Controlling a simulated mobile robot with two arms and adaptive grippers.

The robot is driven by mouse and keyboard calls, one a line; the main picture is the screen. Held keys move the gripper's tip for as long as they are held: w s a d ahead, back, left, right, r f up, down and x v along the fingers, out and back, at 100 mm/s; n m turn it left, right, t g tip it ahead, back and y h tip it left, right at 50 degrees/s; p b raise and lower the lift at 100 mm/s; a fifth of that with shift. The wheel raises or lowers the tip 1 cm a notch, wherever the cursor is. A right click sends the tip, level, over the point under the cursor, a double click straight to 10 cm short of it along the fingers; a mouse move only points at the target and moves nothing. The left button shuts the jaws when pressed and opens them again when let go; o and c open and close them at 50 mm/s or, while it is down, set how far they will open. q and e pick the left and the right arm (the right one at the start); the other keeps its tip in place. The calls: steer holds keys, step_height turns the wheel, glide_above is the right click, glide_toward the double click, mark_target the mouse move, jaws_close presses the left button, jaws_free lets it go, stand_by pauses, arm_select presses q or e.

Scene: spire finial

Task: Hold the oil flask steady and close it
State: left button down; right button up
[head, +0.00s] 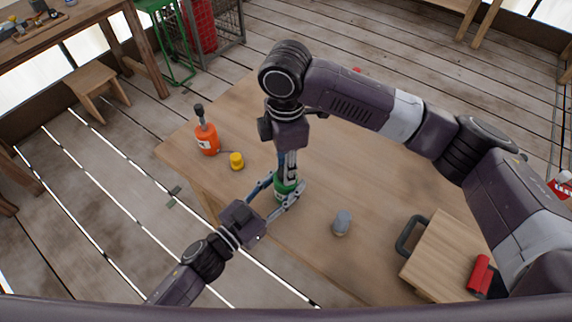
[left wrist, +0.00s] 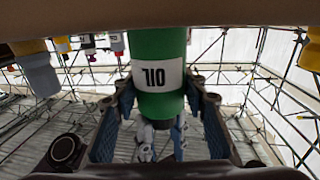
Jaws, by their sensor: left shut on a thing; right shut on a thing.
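The green oil flask (head: 279,186) stands upright near the front left edge of the wooden table (head: 345,180). Its white OIL label shows in the left wrist view (left wrist: 158,76), upside down there. My left gripper (head: 284,196) is shut around the flask's body, one finger on each side. My right gripper (head: 290,168) points straight down right above the flask and is shut at its top. In the left wrist view, the right fingers (left wrist: 160,138) meet the flask's neck end. The closure between them is mostly hidden, so I cannot tell how it sits.
An orange bottle with a dark top (head: 206,138) and a small yellow piece (head: 236,160) stand left of the flask. A grey piece (head: 342,222) stands to its right. A wooden box (head: 445,255) with a dark handle (head: 410,237) is farther right. The table between is clear.

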steer(key=m, duration=0.7)
steer(key=shift+a, duration=0.1)
steer(key=m, duration=2)
steer(key=o, duration=0.7)
steer(key=shift+o, duration=0.2)
steer(key=shift+r, duration=2.2)
